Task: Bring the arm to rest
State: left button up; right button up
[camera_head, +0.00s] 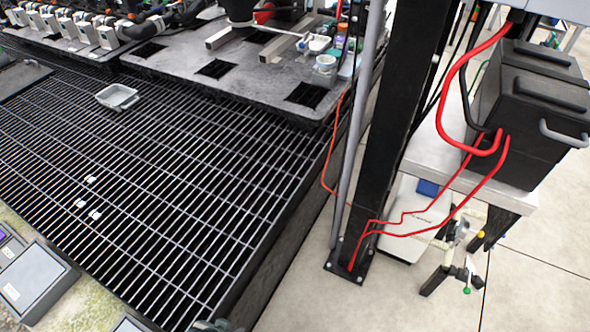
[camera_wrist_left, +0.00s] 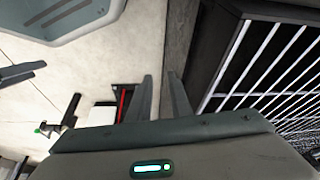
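My left gripper (camera_wrist_left: 161,78) shows in the left wrist view with its two grey fingers apart and nothing between them. Pale floor shows through the gap. The gripper is beside the dark side wall of the grated bench (camera_wrist_left: 222,50). In the head view a small grey piece at the bottom edge may be part of my arm, but I cannot tell. My right gripper is in neither view.
The grated bench (camera_head: 170,150) fills the left of the head view, with a small grey tray (camera_head: 118,97) and small white pieces (camera_head: 80,204) on it. A black post (camera_head: 395,120) and red-cabled black box (camera_head: 530,110) stand right.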

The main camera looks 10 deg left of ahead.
pick_arm(q)
jog(key=s+d+f+t, duration=0.1)
jog(key=s+f, duration=0.2)
jog(key=f, duration=1.4)
jog(key=shift+d+f+h, duration=0.2)
jog(key=shift+f+h, duration=0.1)
jog(key=shift+s, duration=0.1)
